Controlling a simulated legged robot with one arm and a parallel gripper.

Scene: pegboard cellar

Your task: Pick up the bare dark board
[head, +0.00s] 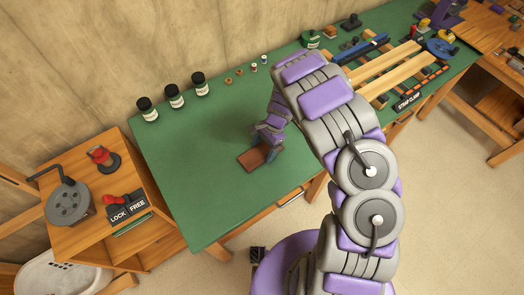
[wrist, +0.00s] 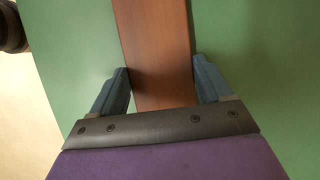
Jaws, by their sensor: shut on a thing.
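The bare dark board (head: 251,159) is a plain reddish-brown piece on the green bench top, near its front edge. In the wrist view the board (wrist: 155,45) runs from the top edge down between my fingers. My gripper (head: 270,152) is at the board's right end in the head view. In the wrist view my gripper (wrist: 165,85) has one blue finger against each long side of the board, shut on it. I cannot tell whether the board is lifted off the bench.
Black-capped bottles (head: 173,96) and small spools stand along the back of the green bench (head: 185,160). Pale wood strips (head: 385,75) and a strap clamp sign (head: 408,103) lie to the right. A wooden cabinet with a lock/free sign (head: 128,206) stands left. The bench left of the board is clear.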

